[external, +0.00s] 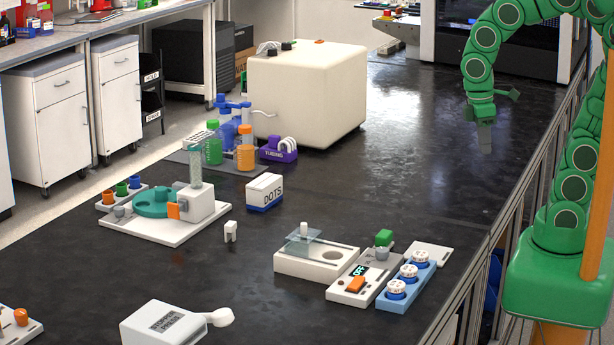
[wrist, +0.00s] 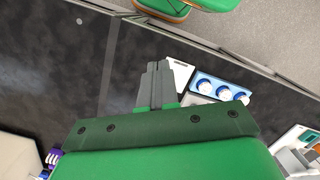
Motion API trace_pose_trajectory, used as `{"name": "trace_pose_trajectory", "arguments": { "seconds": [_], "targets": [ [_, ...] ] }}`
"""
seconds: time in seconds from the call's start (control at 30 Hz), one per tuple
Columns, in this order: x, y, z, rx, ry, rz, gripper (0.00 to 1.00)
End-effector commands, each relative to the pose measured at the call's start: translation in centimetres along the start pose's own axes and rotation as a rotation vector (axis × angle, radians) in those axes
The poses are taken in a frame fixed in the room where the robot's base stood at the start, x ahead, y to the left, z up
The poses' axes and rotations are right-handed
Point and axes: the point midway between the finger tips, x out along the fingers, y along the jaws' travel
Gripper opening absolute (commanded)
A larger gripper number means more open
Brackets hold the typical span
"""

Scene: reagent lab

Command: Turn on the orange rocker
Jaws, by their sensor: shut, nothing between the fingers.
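The orange rocker (external: 355,285) sits on a white box (external: 343,297) at the right front of the black bench. A small dark display beside the rocker reads OFF. My gripper (external: 485,140) hangs above the bench's right side, behind and well above the box, apart from it. In the wrist view the two grey fingers of my gripper (wrist: 155,70) are shut together and empty. The rocker cannot be made out in the wrist view; part of the devices there is hidden behind the fingers and palm.
A blue rack (external: 395,300) with white-capped round items stands right of the box and shows in the wrist view (wrist: 240,85). A white block with a glass plate (external: 290,262) stands left. The bench beneath my gripper is bare.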

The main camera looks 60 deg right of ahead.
Motion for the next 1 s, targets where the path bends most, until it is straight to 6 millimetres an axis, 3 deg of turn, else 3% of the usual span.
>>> {"name": "trace_pose_trajectory", "arguments": {
  "seconds": [0.47,1.0],
  "targets": [
    [-1.3,-0.9,-7.3,-0.506,-0.011,0.035,0.00],
    [-1.7,-3.9,-15.6,-1.073,-0.037,0.070,0.00]
  ]
}}
